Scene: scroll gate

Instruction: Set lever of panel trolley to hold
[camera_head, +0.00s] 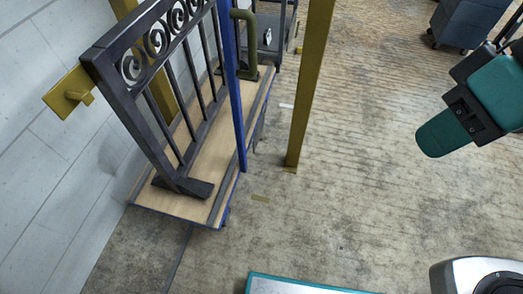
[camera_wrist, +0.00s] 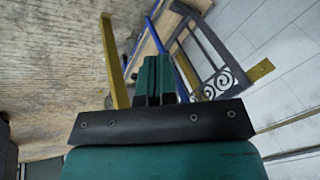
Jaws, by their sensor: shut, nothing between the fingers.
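The panel trolley has a wooden deck (camera_head: 222,160) with a blue edge and blue uprights (camera_head: 236,90); the deck also shows in the wrist view (camera_wrist: 148,47). A dark scroll gate (camera_head: 180,85) stands on it, tilted in the picture; it also shows in the wrist view (camera_wrist: 212,50). An olive bent bar (camera_head: 245,45) rises at the far end of the deck; I cannot tell whether it is the lever. No lever position can be read. My gripper (camera_wrist: 156,60) is shut and empty, apart from the trolley. Its fingers cover part of the trolley in the wrist view.
A yellow post (camera_head: 308,90) stands on the floor right of the trolley. A yellow bracket (camera_head: 72,92) sits near the pale wall on the left. A dark cabinet (camera_head: 468,22) is at the top right. The floor between post and cabinet is clear.

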